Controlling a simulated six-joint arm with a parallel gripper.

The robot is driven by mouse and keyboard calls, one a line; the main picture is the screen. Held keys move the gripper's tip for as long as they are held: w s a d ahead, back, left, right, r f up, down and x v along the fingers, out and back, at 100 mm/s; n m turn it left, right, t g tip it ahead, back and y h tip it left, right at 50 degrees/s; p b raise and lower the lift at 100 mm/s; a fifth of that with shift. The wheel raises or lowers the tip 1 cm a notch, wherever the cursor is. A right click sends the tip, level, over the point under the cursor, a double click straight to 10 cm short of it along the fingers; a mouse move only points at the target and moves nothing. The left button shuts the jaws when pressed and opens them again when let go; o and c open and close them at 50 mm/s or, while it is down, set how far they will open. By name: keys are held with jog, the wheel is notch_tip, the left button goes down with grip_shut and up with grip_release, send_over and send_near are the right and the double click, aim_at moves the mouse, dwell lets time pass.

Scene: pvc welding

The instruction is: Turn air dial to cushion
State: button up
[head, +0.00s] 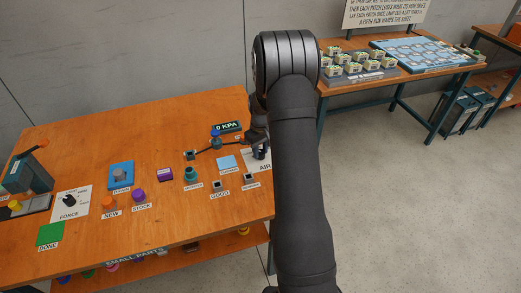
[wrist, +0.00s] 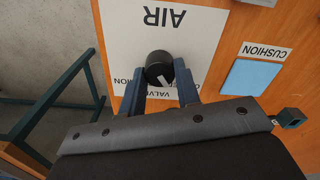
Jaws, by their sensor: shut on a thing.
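The air dial (wrist: 159,68) is a black round knob with a white pointer mark, standing on a white AIR plate (wrist: 180,18) in the wrist view. My gripper (wrist: 162,82) is shut on the dial, with one finger at each side of it. The pointer mark slants towards the lower right of the wrist picture. Letters reading CUSHION and VALVE show on the plate, partly covered by the fingers. In the head view, my gripper (head: 261,150) is over the AIR plate (head: 257,162) at the table's right edge, and my arm hides part of that plate.
A blue pad (wrist: 250,77) labelled CUSHION lies beside the plate. A gauge (head: 227,127) reading 0 KPA stands behind. A FORCE dial (head: 70,201), a green DONE pad (head: 50,234) and several small parts lie further left. Open floor lies right of the table.

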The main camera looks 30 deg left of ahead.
aim_at(261, 152)
jog(key=m, duration=0.4)
jog(key=shift+m, duration=0.3)
jog(key=m, duration=1)
jog(key=shift+d, duration=0.1)
jog(key=m, duration=0.4)
jog(key=shift+m, duration=0.3)
jog(key=o, duration=1)
notch_tip(261, 152, up, 18)
jog(key=shift+f, duration=0.25)
